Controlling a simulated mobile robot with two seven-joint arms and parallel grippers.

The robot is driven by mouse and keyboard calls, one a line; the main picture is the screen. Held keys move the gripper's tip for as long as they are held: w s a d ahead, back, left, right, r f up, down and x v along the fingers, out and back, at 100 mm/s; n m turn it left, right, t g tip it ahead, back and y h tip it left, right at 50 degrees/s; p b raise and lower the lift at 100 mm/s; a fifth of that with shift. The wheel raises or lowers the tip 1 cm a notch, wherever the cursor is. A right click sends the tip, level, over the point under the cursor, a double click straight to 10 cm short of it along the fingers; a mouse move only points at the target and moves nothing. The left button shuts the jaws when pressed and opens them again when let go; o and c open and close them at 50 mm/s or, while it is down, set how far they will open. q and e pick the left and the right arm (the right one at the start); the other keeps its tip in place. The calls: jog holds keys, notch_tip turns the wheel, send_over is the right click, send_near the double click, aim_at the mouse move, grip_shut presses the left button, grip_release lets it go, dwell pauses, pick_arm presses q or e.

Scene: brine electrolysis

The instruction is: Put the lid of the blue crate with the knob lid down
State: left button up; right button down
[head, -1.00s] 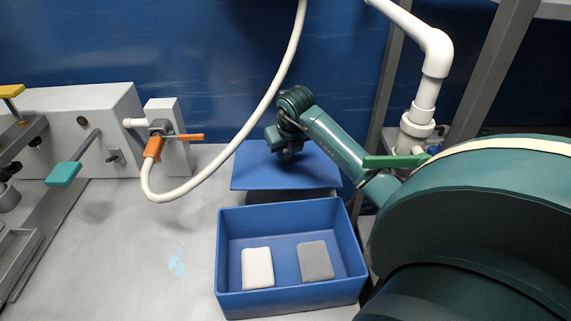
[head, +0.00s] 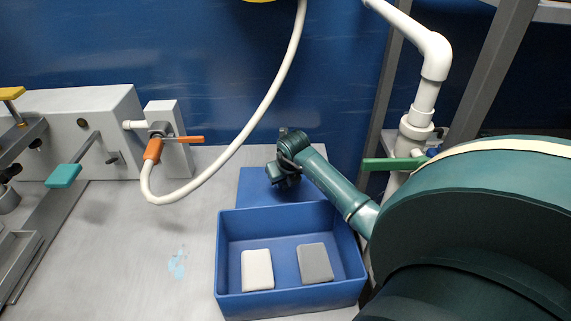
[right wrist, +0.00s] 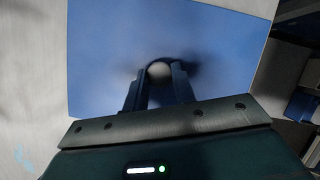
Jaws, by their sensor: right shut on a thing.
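The open blue crate (head: 228,262) stands on the grey bench, holding a white block (head: 257,270) and a grey block (head: 315,263). Its flat blue lid (head: 252,188) is level behind the crate, partly hidden by the crate's back wall and my arm. My right gripper (head: 285,178) is over the lid. In the right wrist view the gripper (right wrist: 160,80) is shut on the pale round knob (right wrist: 160,71) of the lid (right wrist: 215,50). The lid is at or very near the bench top; I cannot tell whether it touches. My left gripper is out of view.
A white hose (head: 262,105) hangs left of the lid and joins an orange-handled valve (head: 158,145). White pipework with a green handle (head: 393,163) stands at the right. A blue wall (head: 200,60) rises behind. The bench left of the crate is clear.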

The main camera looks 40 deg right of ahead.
aim_at(287, 198)
jog(key=shift+f, duration=0.1)
jog(key=c, duration=1.4)
grip_release()
jog(key=shift+o, duration=1.3)
jog(key=shift+r, duration=0.25)
jog(key=v, duration=0.7)
jog(key=shift+s, duration=0.15)
jog(key=shift+a+r, duration=0.1)
